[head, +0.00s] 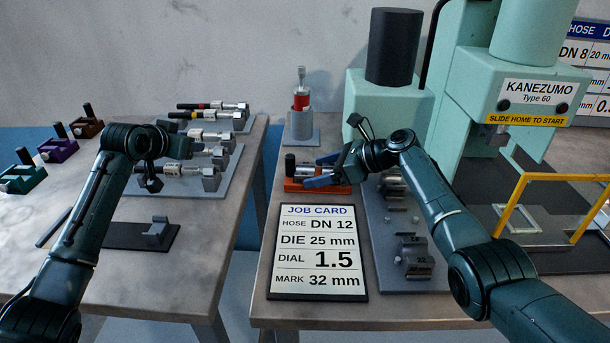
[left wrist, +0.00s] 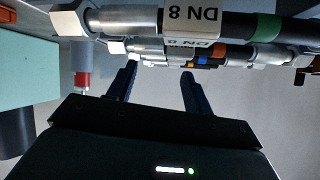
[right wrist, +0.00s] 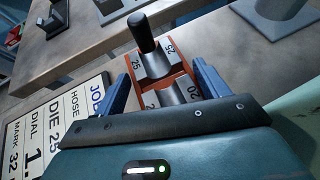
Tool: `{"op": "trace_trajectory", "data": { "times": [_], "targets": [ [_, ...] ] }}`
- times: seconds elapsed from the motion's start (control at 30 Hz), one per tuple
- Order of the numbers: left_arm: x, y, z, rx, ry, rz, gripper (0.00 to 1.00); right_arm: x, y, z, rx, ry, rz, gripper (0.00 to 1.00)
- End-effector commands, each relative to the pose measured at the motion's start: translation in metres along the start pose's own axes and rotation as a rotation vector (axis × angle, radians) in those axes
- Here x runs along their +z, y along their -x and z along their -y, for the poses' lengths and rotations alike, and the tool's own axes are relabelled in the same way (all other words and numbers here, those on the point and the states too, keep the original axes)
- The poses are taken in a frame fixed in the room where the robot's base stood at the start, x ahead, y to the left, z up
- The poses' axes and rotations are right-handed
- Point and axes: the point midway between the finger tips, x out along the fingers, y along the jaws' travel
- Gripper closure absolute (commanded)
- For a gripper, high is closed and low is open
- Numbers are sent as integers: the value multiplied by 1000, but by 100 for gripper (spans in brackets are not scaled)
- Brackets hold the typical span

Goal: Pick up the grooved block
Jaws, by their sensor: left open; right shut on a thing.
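The orange block (head: 318,187) has rounded metal grooves, a black-handled pin and the numbers 25 and 20. It is just behind the job card, and it also shows in the right wrist view (right wrist: 186,56). My right gripper (head: 315,170) is shut on this block, with one blue finger on each side. I cannot tell whether the block touches the table. My left gripper (head: 151,182) is open and empty over the left table. In the left wrist view its fingers (left wrist: 160,72) are apart, near hoses tagged DN 8 (left wrist: 192,20).
The job card (head: 318,252) lies at the front. A grey plate with metal dies (head: 405,280) lies beside it, before the green press (head: 520,95). A red-topped holder (head: 301,122) stands behind. Green (head: 22,180), purple (head: 58,150) and brown (head: 86,127) blocks stand left. A gap separates the tables.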

Motion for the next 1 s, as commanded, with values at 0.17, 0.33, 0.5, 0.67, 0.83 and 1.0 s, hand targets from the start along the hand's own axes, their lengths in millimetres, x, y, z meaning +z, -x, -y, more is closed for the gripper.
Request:
{"op": "trace_trajectory", "data": {
  "times": [0.17,0.33,0.5,0.67,0.83,1.0],
  "targets": [
    [-72,4,-151,184,51,142,49,-6,-2,-1,4,-11,-9,81],
    [-89,30,-235,160,116,397,49,-7,-2,-1,4,-12,-9,81],
    [-87,55,-265,48,181,575,49,-7,-2,-1,4,-12,-9,81],
    [-84,64,-273,-19,207,641,49,-7,-2,-1,4,-12,-9,81],
    [-67,46,-275,-30,213,654,49,-7,-2,-1,4,-12,-9,81],
    [-50,24,-276,-27,212,652,49,-7,-2,-1,4,-12,-9,81]
  ]
}}
